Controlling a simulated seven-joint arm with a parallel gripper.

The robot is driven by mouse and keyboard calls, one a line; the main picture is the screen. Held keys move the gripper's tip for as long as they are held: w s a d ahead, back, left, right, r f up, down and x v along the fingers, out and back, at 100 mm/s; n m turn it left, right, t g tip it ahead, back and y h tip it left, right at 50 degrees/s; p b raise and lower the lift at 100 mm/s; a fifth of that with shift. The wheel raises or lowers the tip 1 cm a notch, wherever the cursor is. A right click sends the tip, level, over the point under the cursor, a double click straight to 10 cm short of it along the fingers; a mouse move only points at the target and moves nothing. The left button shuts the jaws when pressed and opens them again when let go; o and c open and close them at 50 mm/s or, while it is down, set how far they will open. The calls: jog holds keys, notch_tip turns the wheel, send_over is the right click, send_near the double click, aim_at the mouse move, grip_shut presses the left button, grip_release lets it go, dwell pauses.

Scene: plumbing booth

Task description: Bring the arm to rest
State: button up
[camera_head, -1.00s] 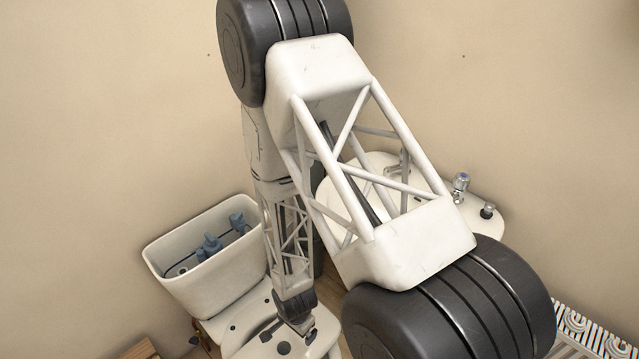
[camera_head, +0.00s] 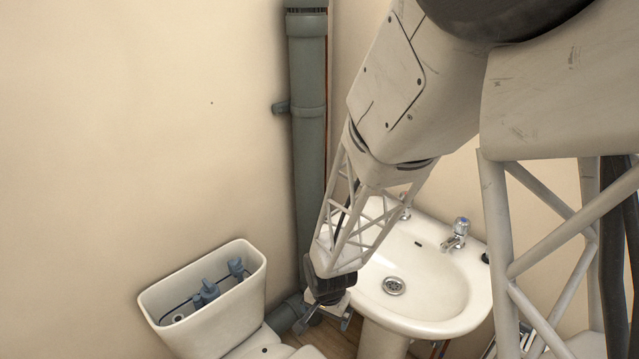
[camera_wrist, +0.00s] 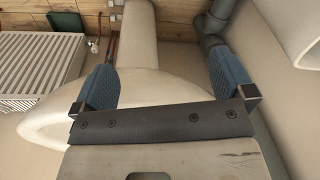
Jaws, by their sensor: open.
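My gripper (camera_head: 322,318) hangs between the toilet and the sink, pointing down, in the head view. In the wrist view my gripper (camera_wrist: 165,85) shows two blue finger pads set wide apart, with nothing between them. The pale underside of the sink (camera_wrist: 150,88) and its pedestal (camera_wrist: 139,35) lie beyond the fingers. My arm comes down from the upper right of the head view, in front of part of the sink.
The white sink (camera_head: 440,290) with a chrome tap (camera_head: 457,232) stands right of my gripper. An open toilet cistern (camera_head: 255,285) with blue fittings (camera_head: 208,292) is at the left. A grey soil pipe (camera_head: 308,150) runs up the corner. A radiator (camera_wrist: 40,65) shows in the wrist view.

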jog(key=s+d+r+n, duration=0.1)
jog(key=s+d+r, duration=0.4)
jog(key=r, duration=0.5)
jog(key=s+d+r+n+t, duration=0.1)
jog(key=s+d+r+n, duration=0.1)
jog(key=s+d+r, duration=0.4)
jog(key=s+d+r+n, duration=0.2)
jog(key=s+d+r, duration=0.4)
jog(key=r, duration=0.9)
jog(key=shift+s+h, duration=0.3)
jog(key=shift+s, duration=0.35)
